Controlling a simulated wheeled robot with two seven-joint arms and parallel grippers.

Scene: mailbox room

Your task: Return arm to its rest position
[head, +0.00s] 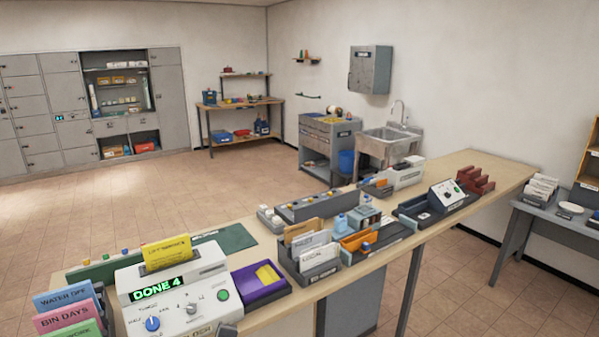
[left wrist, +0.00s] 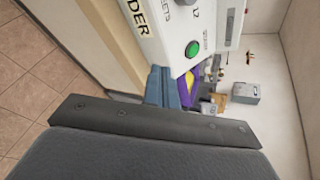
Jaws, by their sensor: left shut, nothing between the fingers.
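My left gripper (left wrist: 168,90) shows in the left wrist view as blue-grey fingertips beyond a dark plate. It is shut with nothing in it. It is close to the front of the white folder machine (left wrist: 170,25), near its green button (left wrist: 192,49). In the head view no arm shows clearly. There the folder machine (head: 180,310) stands at the front of the counter. Its green display reads "DONE 4" and a yellow sheet (head: 167,253) stands upright in its top. My right gripper is in neither view.
On the long wooden counter (head: 490,170), a purple tray (head: 260,283) with a yellow paper stands right of the machine. Coloured cards (head: 68,317) stand at its left. A sorter with white cards (head: 310,255) is farther right. The tiled floor (head: 130,200) behind the counter is clear.

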